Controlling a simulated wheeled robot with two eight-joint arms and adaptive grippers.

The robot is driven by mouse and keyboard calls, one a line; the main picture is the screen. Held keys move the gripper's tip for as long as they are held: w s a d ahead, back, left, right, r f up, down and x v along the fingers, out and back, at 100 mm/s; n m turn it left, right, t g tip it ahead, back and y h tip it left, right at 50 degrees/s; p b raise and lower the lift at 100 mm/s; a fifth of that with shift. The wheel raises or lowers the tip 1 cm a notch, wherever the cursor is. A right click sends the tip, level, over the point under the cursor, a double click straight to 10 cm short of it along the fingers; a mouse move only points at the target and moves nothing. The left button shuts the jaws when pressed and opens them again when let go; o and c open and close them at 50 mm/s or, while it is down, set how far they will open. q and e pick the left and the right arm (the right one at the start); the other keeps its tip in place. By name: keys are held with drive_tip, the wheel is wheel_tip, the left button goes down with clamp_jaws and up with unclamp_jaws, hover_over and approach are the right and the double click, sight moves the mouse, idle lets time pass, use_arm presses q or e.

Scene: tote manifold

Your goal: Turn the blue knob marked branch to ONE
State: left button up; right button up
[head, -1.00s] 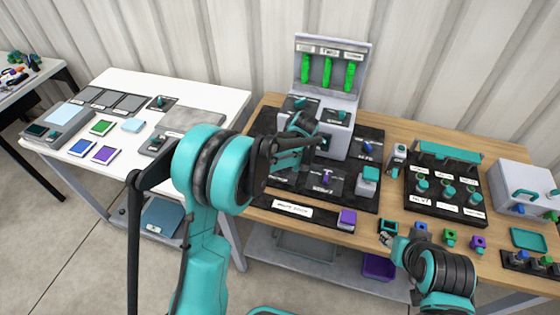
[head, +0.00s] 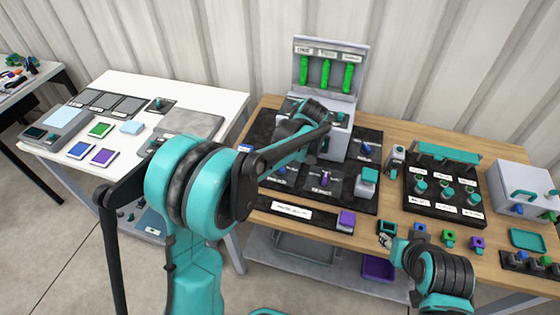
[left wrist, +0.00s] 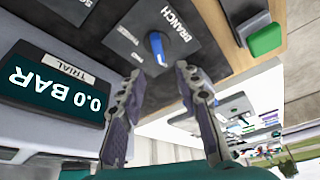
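The blue knob (left wrist: 157,48) stands on a black panel beside the word BRANCH in the left wrist view. That view is turned over, and the smaller position words are hard to read. My left gripper (left wrist: 160,72) is open, its fingertips apart on either side of the knob's near end in the picture. Nothing is between them, and I cannot tell the remaining distance. My right gripper (head: 386,241) is low at the table's front edge, too small to read.
A display reading 0.0 BAR (left wrist: 55,90) is close to the left finger in the wrist view. A green block (left wrist: 265,40) is at its upper right. In the head view a grey cabinet with green tubes (head: 326,72) rises behind the panel. A purple block (head: 346,219) stands in front.

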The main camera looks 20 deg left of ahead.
use_arm(q)
drive_tip(key=v, duration=0.5)
drive_tip(key=shift+d+r, duration=0.1)
drive_tip(key=shift+r, duration=0.05)
drive_tip(key=shift+s, duration=0.1)
drive_tip(key=s+a+m+t+h, duration=0.1)
drive_tip(key=s+m, duration=0.5)
drive_tip(key=s, duration=0.6)
drive_tip(key=s+a+r+m+t+h, duration=0.1)
drive_tip(key=s+m+t, duration=0.3)
drive_tip(key=s, duration=0.8)
drive_tip(key=shift+a+r+m+h, duration=0.35)
drive_tip(key=shift+a+m+h, duration=0.45)
drive_tip(key=shift+m+h, duration=0.1)
